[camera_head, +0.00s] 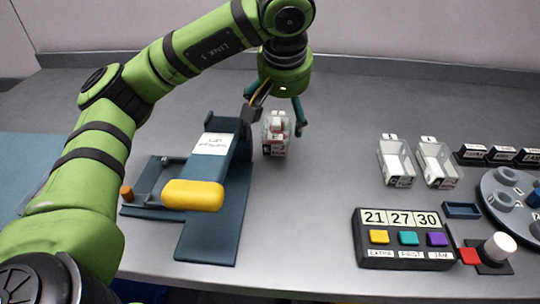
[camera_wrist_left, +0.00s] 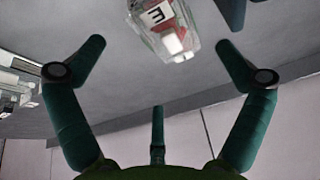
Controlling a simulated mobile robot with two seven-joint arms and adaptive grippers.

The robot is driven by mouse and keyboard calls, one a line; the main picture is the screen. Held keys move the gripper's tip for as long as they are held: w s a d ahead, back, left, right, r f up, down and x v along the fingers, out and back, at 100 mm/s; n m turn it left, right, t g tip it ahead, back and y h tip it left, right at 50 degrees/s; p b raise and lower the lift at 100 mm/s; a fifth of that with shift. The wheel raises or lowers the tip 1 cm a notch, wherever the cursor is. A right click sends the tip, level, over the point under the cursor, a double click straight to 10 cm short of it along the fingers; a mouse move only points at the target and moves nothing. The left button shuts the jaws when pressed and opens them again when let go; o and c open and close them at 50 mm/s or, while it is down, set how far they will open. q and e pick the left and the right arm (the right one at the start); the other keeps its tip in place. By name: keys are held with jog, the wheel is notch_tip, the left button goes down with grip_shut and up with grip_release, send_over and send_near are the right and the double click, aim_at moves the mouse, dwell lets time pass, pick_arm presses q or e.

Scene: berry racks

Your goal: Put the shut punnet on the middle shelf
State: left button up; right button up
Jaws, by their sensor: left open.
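A clear punnet (camera_head: 275,146) with red and white contents stands on the grey bench, just right of the blue press-like stand. It also shows at the top of the left wrist view (camera_wrist_left: 165,30), with a dark-lettered label; its lid is hard to make out. My left gripper (camera_head: 274,125) is open above and around the punnet in the head view. In the left wrist view its fingers (camera_wrist_left: 162,46) are spread apart, with the punnet between and beyond their tips and no clear contact. My right gripper is not in view. I see no middle shelf.
The blue stand (camera_head: 213,220) with a yellow handle (camera_head: 193,195) is close on the left. Two open white punnets (camera_head: 396,163) (camera_head: 436,165), a button box (camera_head: 403,257) and a grey round tray (camera_head: 512,222) are on the right. The bench between is clear.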

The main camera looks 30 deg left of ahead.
aim_at(282, 127)
pick_arm(q)
jog(key=shift+p+x, duration=0.3)
jog(key=shift+x, duration=3.3)
jog(key=shift+s+r, duration=0.1)
jog(key=c, duration=1.3)
